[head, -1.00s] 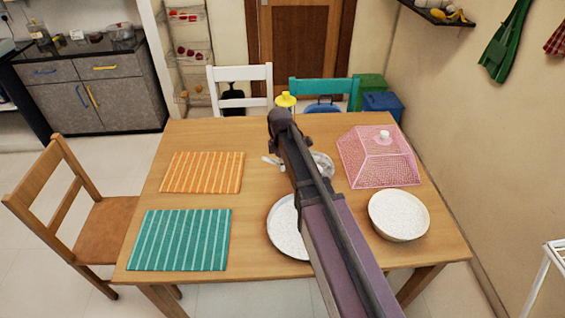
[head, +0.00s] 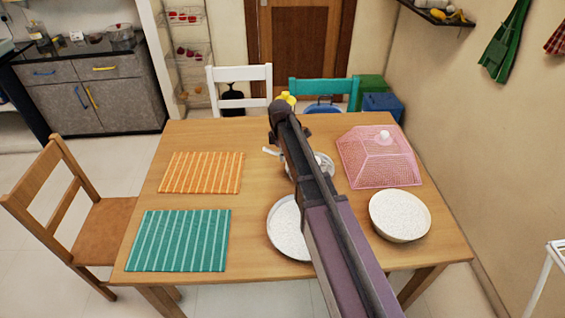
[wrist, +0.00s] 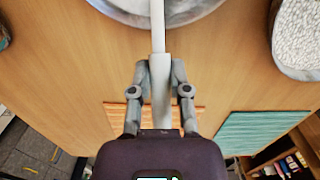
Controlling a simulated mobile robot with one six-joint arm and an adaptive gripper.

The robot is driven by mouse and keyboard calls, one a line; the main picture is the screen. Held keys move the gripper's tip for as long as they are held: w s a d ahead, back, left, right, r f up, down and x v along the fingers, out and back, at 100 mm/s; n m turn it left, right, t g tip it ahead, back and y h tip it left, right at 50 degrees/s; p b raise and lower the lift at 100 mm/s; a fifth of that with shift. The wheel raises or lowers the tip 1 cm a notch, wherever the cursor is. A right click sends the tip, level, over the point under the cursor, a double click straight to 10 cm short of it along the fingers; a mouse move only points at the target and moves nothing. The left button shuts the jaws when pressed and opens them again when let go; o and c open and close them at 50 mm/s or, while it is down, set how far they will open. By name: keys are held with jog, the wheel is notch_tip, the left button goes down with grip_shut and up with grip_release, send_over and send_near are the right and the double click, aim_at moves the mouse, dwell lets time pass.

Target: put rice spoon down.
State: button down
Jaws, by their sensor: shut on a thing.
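My gripper (wrist: 159,75) is shut on the white handle of the rice spoon (wrist: 160,92) in the wrist view. The handle runs up the picture toward a shiny metal pot (wrist: 190,10) at the top edge, and the spoon's far end is out of frame. In the head view a small white end of the spoon (head: 270,152) shows left of my arm, above the table. The pot (head: 326,165) is partly hidden behind my arm, as are my gripper's fingers.
The wooden table (head: 255,225) carries an orange striped mat (head: 201,172), a teal striped mat (head: 179,240), a white plate (head: 287,228), a white bowl (head: 400,214) and a pink mesh cover (head: 379,158). Bare tabletop lies between the mats and the plate.

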jog(key=shift+s+f+b, duration=0.1)
jog(key=shift+f+b, duration=1.15)
jog(key=shift+f, duration=0.3)
jog(key=c, duration=0.6)
grip_release()
jog(key=shift+f, duration=0.1)
jog(key=shift+r, duration=0.2)
jog(key=r+p, duration=1.2)
jog(key=shift+a, duration=0.2)
jog(key=shift+f, duration=0.1)
